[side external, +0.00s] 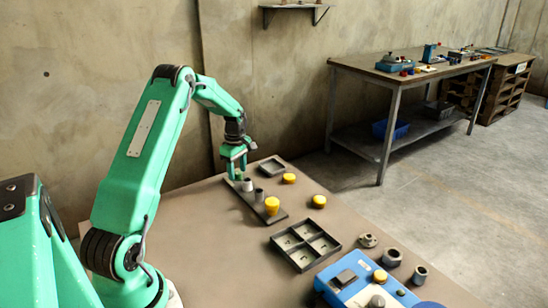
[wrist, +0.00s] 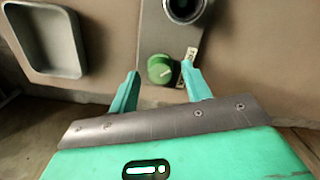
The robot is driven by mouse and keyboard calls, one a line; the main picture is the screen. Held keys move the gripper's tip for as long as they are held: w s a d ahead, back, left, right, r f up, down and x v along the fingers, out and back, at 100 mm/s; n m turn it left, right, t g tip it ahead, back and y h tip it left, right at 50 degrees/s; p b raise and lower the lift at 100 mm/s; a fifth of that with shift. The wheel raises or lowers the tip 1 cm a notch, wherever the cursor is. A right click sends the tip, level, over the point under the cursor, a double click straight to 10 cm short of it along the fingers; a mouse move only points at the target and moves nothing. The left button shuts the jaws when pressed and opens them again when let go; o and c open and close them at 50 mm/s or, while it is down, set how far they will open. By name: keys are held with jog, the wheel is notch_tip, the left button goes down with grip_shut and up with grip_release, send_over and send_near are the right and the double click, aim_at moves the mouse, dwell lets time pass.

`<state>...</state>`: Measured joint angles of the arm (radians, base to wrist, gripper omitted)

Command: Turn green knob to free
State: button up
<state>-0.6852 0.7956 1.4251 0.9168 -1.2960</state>
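The green knob (wrist: 159,68) shows in the wrist view on a grey plate (wrist: 157,30), with small white labels (wrist: 190,54) at its right that I cannot read. My gripper (wrist: 160,73) is open, with one finger to the left of the knob and one to the right. Gaps show between the knob and both fingers, and nothing is held. In the side external view my gripper (side external: 236,164) points down over the far end of the plate (side external: 281,215). The knob is mostly hidden by the gripper there.
Grey sockets (side external: 260,194) and a yellow knob (side external: 272,206) stand along the same plate. A grey tray (side external: 272,167) lies beside it. A four-part tray (side external: 306,261) and a blue device (side external: 345,282) are nearer the camera.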

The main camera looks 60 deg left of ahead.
aim_at(238, 172)
jog(key=shift+d, duration=0.1)
jog(key=shift+r, duration=3.85)
jog(key=shift+r, duration=0.1)
